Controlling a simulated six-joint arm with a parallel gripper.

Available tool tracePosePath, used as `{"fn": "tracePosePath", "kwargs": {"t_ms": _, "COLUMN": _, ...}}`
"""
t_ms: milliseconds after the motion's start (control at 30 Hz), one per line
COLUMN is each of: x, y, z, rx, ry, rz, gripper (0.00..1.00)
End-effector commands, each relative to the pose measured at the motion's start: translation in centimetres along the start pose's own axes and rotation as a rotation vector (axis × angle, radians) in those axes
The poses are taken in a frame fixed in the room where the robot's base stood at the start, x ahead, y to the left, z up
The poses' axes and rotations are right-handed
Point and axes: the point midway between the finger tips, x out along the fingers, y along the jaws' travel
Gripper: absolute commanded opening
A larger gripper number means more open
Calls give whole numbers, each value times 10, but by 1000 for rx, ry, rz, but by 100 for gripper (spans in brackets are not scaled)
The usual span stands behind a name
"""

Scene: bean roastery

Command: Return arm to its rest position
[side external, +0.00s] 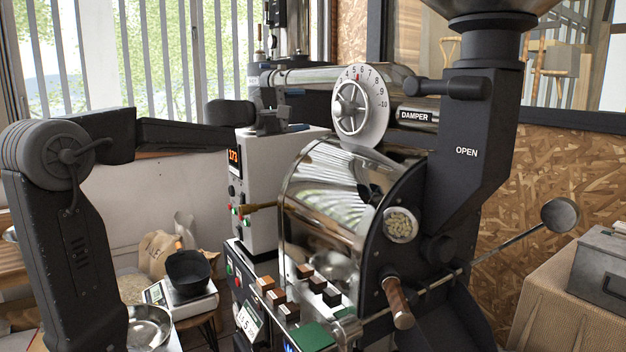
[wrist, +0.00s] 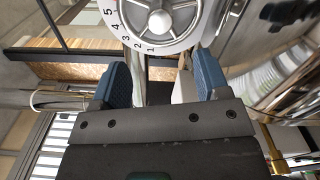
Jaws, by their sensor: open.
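My gripper (side external: 294,110) is above the grey control box and left of the damper dial (side external: 359,101) in the side view. In the wrist view its two blue fingers stand wide apart, with nothing between them, and my gripper (wrist: 162,80) points toward the dial (wrist: 160,18). The dial's numbered rim lies just beyond the fingertips in that view; I see no contact. My arm stretches across from the left, its forearm roughly level.
The roaster's shiny drum (side external: 335,200) and black chute (side external: 465,150) stand to the right. The control box (side external: 262,190) is right under my gripper. A black pan (side external: 188,272) sits on a scale at lower left. Open space lies before the window.

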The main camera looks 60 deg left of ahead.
Motion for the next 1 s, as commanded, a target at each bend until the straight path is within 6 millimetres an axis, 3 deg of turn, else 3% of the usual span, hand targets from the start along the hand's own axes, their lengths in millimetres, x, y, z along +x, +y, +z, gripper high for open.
{"fn": "tracePosePath", "kwargs": {"t_ms": 133, "x": 0, "y": 0, "z": 1, "rx": 2, "ry": -2, "rz": -2, "gripper": 69}}
{"fn": "tracePosePath", "kwargs": {"t_ms": 233, "x": 0, "y": -8, "z": 15, "rx": 38, "ry": -29, "rz": -34, "gripper": 69}}
{"fn": "tracePosePath", "kwargs": {"t_ms": 367, "x": -5, "y": -38, "z": 65, "rx": 183, "ry": -128, "rz": -154, "gripper": 69}}
{"fn": "tracePosePath", "kwargs": {"t_ms": 467, "x": -20, "y": -79, "z": 115, "rx": 357, "ry": -242, "rz": -291, "gripper": 69}}
{"fn": "tracePosePath", "kwargs": {"t_ms": 600, "x": -58, "y": -144, "z": 170, "rx": 630, "ry": -403, "rz": -481, "gripper": 69}}
{"fn": "tracePosePath", "kwargs": {"t_ms": 700, "x": -93, "y": -189, "z": 193, "rx": 834, "ry": -507, "rz": -607, "gripper": 69}}
{"fn": "tracePosePath", "kwargs": {"t_ms": 833, "x": -143, "y": -243, "z": 204, "rx": 1108, "ry": -624, "rz": -755, "gripper": 69}}
{"fn": "tracePosePath", "kwargs": {"t_ms": 1000, "x": -193, "y": -290, "z": 192, "rx": 1421, "ry": -716, "rz": -894, "gripper": 69}}
